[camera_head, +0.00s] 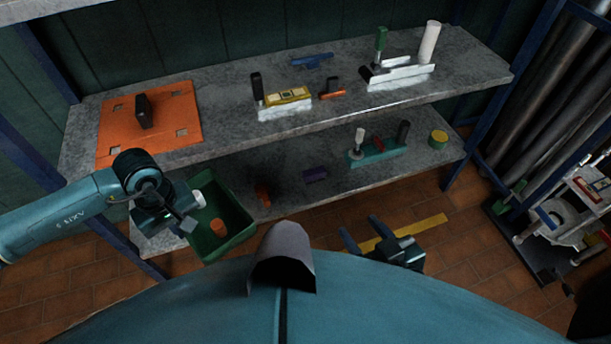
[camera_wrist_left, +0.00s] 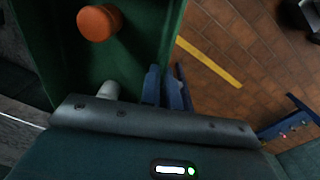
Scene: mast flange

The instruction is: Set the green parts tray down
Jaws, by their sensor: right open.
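The green parts tray (camera_head: 240,234) is at the left end of the lower shelf, by its front edge; I cannot tell whether it rests on the shelf or hangs above it. It holds an orange round part (camera_head: 218,228) and a white part (camera_head: 198,200). My left gripper (camera_head: 187,222) is at the tray's near-left side. In the left wrist view, the blue fingers (camera_wrist_left: 166,78) straddle the tray's wall (camera_wrist_left: 172,32) and are closed on it. The orange part (camera_wrist_left: 98,23) lies inside. My right gripper (camera_head: 365,232) is open and empty, in front of the shelf over the floor.
The lower shelf (camera_head: 285,160) carries a purple block (camera_head: 315,174), an orange piece (camera_head: 263,194), a teal holder (camera_head: 378,152) and a green-yellow can (camera_head: 438,139). The upper shelf holds an orange plate (camera_head: 170,115) and tools. A rack (camera_head: 575,215) stands at right.

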